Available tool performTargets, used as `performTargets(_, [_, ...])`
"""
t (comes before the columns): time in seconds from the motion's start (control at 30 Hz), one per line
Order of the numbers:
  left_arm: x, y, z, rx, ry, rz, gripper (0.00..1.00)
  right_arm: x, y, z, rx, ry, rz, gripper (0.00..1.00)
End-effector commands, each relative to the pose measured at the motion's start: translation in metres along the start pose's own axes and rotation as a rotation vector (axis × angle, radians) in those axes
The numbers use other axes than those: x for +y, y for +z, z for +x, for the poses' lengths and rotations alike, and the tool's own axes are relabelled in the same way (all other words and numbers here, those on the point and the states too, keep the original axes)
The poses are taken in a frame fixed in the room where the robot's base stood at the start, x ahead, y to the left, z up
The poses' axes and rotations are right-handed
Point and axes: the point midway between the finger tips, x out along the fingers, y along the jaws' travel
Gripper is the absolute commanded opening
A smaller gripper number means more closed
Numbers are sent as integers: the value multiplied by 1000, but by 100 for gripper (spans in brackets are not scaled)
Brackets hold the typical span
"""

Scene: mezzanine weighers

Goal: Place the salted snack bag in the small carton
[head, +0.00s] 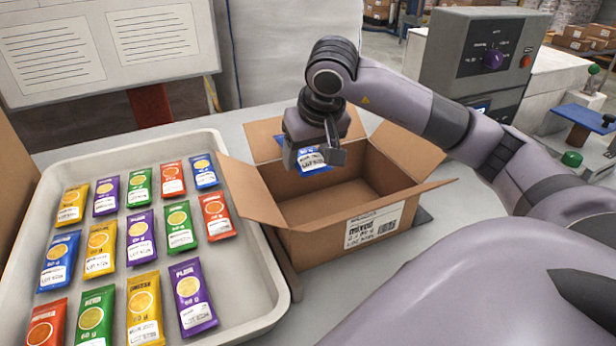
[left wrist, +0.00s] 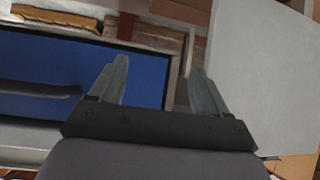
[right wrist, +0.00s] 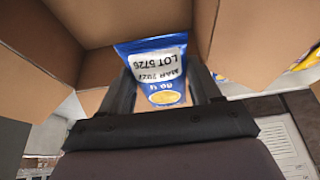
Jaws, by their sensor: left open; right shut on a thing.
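My right gripper (head: 318,158) is shut on a blue snack bag (head: 312,166) above the open small carton (head: 330,239), toward its back left. In the right wrist view the blue bag (right wrist: 158,75) sits between the fingers (right wrist: 165,100), with its lot label and a yellow disc showing, and carton walls (right wrist: 245,35) around it. The flavour name on the held bag cannot be read. The carton's flaps are folded out, and the part of its floor in view looks bare. My left gripper (left wrist: 155,85) is open and empty in its wrist view, away from the carton.
A pale tray (head: 262,300) at the left holds several snack bags in yellow, purple, green, red and blue. A grey control box (head: 480,60) with knobs stands behind at the right. A sign board (head: 110,45) stands at the back left.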

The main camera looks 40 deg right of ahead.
Motion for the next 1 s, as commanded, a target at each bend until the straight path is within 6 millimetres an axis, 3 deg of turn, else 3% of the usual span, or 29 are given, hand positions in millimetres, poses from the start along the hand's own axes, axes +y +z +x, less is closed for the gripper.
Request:
performTargets(0.37, [0,27,20,2,1,0,77,0,16,39,-2,-1,-1,33])
performTargets(0.8, [1,29,22,2,1,0,77,0,18,43,-1,0,0,33])
performTargets(0.83, [1,28,22,2,1,0,77,0,17,41,-1,0,0,73])
performTargets(0.87, [1,28,21,2,1,0,77,0,17,41,-1,0,0,82])
performTargets(0.9, [1,28,21,2,1,0,77,0,17,41,-1,0,0,88])
performTargets(1.0, [0,27,21,2,1,0,77,0,17,41,-1,0,0,88])
